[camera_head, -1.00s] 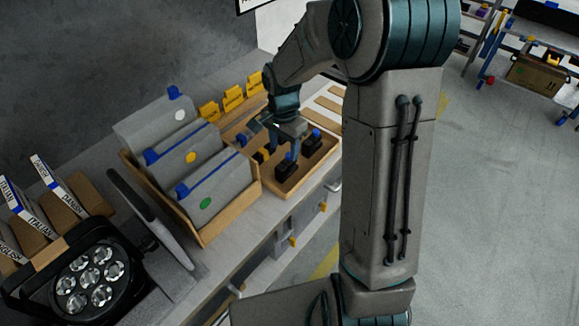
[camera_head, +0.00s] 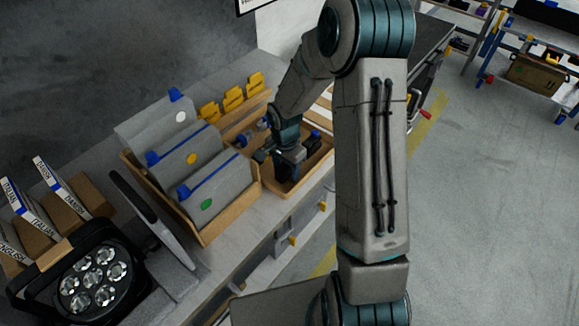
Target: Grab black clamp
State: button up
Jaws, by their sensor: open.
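A black clamp (camera_head: 284,172) with blue parts stands in the shallow wooden tray on the bench, directly under my gripper. My gripper (camera_head: 287,160) is open and lowered into the tray, its fingers at the top of this clamp. The fingers partly hide the clamp, and I cannot tell whether they touch it. A second black clamp (camera_head: 312,141) with a blue top stands in the tray just right of my gripper. The wooden tray (camera_head: 306,183) is partly covered by my gripper and arm.
A wooden box (camera_head: 222,230) of grey folders stands left of the tray. Yellow clips (camera_head: 232,99) line the back. A black par can (camera_head: 98,277) sits at lower left. Open floor (camera_head: 470,220) lies to the right.

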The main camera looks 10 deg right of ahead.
grip_shut()
jog(key=shift+r, duration=0.1)
